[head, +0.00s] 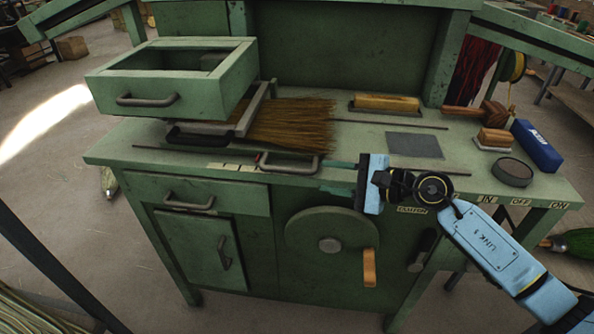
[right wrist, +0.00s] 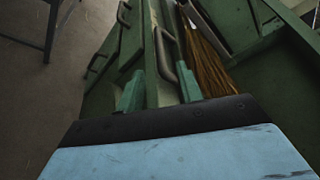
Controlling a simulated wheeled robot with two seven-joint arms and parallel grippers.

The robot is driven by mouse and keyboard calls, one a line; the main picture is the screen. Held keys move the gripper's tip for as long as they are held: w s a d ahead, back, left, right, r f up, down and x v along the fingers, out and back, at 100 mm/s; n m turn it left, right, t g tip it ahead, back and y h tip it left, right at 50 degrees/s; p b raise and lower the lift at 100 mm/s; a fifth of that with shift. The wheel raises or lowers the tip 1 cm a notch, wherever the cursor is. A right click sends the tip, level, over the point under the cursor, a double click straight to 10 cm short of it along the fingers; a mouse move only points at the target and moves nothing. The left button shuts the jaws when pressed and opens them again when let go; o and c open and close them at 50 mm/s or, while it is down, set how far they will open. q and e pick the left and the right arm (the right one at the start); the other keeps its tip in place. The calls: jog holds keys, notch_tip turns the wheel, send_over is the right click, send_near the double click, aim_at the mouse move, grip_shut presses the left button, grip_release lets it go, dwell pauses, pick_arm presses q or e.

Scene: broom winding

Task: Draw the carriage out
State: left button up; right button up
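My right gripper (head: 333,177) reaches in from the right at the front edge of the green bench. Its two green fingers are apart, pointing left toward a dark bar handle (head: 290,170). In the right wrist view the fingers (right wrist: 160,95) are spread, and the handle (right wrist: 166,55) lies ahead, roughly between them; I see no grip on it. I cannot tell for certain which part is the carriage. A grey clamp frame with a black handle (head: 200,137) holds brown bristles (head: 292,122) on the bench, partly under a raised green box (head: 190,75). My left gripper is not in view.
The bench top (head: 330,142) carries a grey plate (head: 414,145), a wooden-backed brush (head: 385,103), a blue box (head: 536,145) and a round dark tin (head: 512,172). A crank wheel (head: 330,246) and drawer handle (head: 189,203) stick out from the bench front.

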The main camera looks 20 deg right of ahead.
aim_at(295, 172)
jog(key=x, duration=0.8)
jog(key=shift+w+a+f, duration=0.1)
jog(key=shift+w+a, duration=0.15)
jog(key=shift+w, duration=0.05)
grip_shut()
